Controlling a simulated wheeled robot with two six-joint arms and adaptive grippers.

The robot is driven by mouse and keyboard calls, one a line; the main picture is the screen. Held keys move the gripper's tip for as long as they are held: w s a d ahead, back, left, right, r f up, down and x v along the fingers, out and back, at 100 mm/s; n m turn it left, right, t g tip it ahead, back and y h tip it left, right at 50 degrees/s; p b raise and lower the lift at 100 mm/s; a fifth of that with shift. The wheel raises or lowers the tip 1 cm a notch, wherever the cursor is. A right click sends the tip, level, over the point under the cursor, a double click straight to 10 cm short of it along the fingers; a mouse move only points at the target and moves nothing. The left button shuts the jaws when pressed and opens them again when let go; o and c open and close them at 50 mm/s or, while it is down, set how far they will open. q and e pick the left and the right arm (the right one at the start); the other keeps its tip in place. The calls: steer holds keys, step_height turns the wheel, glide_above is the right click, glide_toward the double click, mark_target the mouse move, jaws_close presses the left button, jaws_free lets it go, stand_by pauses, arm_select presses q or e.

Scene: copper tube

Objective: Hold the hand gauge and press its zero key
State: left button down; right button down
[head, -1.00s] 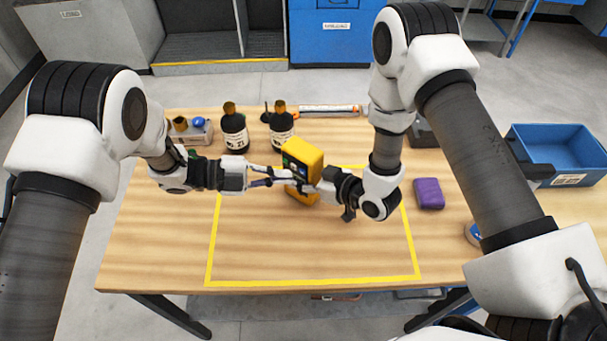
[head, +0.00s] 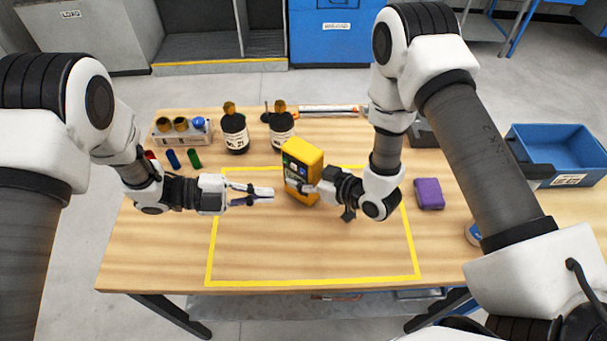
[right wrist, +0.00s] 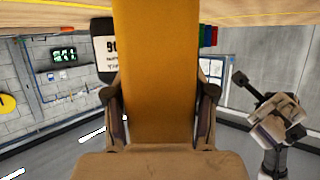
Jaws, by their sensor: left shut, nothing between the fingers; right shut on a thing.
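The yellow hand gauge (head: 306,160) is held up over the yellow-taped area of the table. Its dark face with small keys is turned toward the left of the head view. My right gripper (head: 312,189) is shut on the gauge from the right. In the right wrist view the gauge's yellow body (right wrist: 158,75) fills the middle, between the two fingers. My left gripper (head: 272,194) is shut and empty, left of the gauge and a little lower in the picture, with a gap between them. Which key is the zero key is too small to tell.
Two dark bottles (head: 234,133) and a rack with several round caps (head: 181,131) stand at the back left. Small red, blue and green pieces (head: 173,159) lie before the rack. A purple block (head: 429,194) and blue bin (head: 558,150) are at right. The taped area's front is clear.

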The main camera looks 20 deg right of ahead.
steer(key=shift+c, duration=1.5)
jaws_free()
